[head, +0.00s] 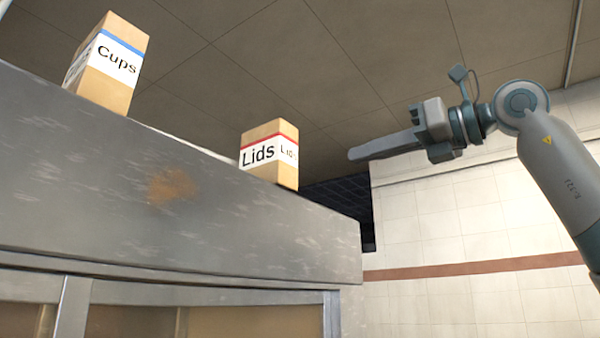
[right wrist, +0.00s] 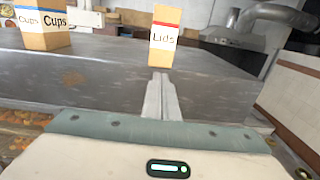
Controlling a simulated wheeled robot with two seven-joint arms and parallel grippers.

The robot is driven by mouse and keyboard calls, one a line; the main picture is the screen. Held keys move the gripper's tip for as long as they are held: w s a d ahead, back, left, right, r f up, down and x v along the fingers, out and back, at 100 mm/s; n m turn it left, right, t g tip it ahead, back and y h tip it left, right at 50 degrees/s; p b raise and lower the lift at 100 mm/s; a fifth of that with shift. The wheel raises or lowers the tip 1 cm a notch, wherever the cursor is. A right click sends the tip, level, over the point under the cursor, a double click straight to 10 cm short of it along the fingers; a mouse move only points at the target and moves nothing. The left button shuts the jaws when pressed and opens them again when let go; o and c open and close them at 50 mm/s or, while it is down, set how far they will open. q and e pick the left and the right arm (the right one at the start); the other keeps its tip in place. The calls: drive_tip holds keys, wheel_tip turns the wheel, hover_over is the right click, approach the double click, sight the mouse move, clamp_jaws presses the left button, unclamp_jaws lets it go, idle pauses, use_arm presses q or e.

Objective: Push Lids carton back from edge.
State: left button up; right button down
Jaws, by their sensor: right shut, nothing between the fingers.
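The Lids carton (head: 268,153) is a small brown box with a white label and a red stripe. It stands upright at the front edge of a high grey metal top, near its right end. In the right wrist view the Lids carton (right wrist: 163,38) stands straight beyond my fingertips. My right gripper (head: 352,154) is shut and empty, in the air to the right of the carton, with a gap between them in the head view. It also shows in the right wrist view (right wrist: 160,76), pointing toward the carton. My left gripper is not in view.
The Cups carton (head: 108,64), with a blue stripe, stands on the same metal top (head: 180,200) to the left. It also shows in the right wrist view (right wrist: 42,24). A tiled wall (head: 450,225) stands at the right. The top between the cartons looks clear.

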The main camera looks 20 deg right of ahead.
drive_tip(key=p, duration=0.6)
approach(288, 175)
drive_tip(key=x, duration=0.5)
drive_tip(key=shift+w+r, duration=0.1)
drive_tip(key=shift+r, duration=0.05)
drive_tip(key=shift+w+a+p, duration=0.4)
drive_tip(key=shift+w, duration=0.1)
